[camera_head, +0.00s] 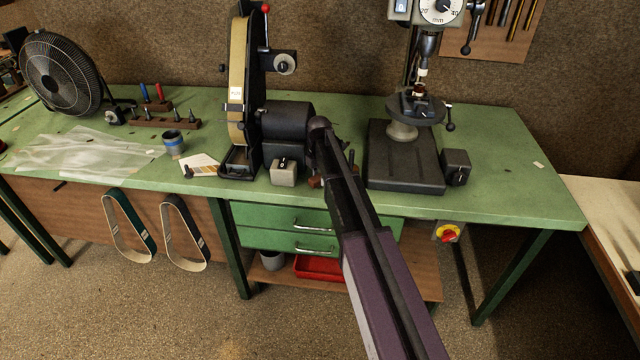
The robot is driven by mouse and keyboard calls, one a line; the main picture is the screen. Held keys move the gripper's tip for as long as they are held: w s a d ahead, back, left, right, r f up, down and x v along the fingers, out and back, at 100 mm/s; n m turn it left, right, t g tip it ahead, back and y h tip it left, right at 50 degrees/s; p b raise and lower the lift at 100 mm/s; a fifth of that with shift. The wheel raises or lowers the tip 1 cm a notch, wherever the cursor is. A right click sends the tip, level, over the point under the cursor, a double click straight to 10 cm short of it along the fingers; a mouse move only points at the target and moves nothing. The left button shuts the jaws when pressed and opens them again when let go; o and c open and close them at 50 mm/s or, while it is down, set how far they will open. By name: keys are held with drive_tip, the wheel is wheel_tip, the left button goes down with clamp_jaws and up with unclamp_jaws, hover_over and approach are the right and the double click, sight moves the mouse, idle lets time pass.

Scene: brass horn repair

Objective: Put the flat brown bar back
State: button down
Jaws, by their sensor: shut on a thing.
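My arm (365,240) rises from the bottom right to a rounded joint in front of the dark motor housing of the belt grinder. My gripper cannot be made out; the arm seems to hide it. No flat brown bar can be picked out for certain. A small reddish-brown piece (314,182) shows just left of my arm at the bench's front edge, mostly hidden. I cannot tell what it is or whether it is held.
The green bench (520,185) carries a fan (62,75), a belt grinder (238,90), a drill press (405,160), brown tool blocks (165,123), a blue-banded cup (173,143) and a clear plastic sheet (75,148). The bench's right end is mostly clear. Drawers (285,225) sit below.

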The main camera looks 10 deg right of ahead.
sight(319, 177)
drive_tip(key=shift+f, duration=0.45)
drive_tip(key=shift+f+b, duration=0.2)
drive_tip(key=shift+b, duration=0.15)
drive_tip(key=shift+c, duration=1.5)
unclamp_jaws()
drive_tip(key=shift+r, duration=0.1)
drive_tip(key=shift+r, duration=0.15)
wheel_tip(319, 177, up, 12)
drive_tip(key=p, duration=1.2)
drive_tip(key=shift+s, duration=0.1)
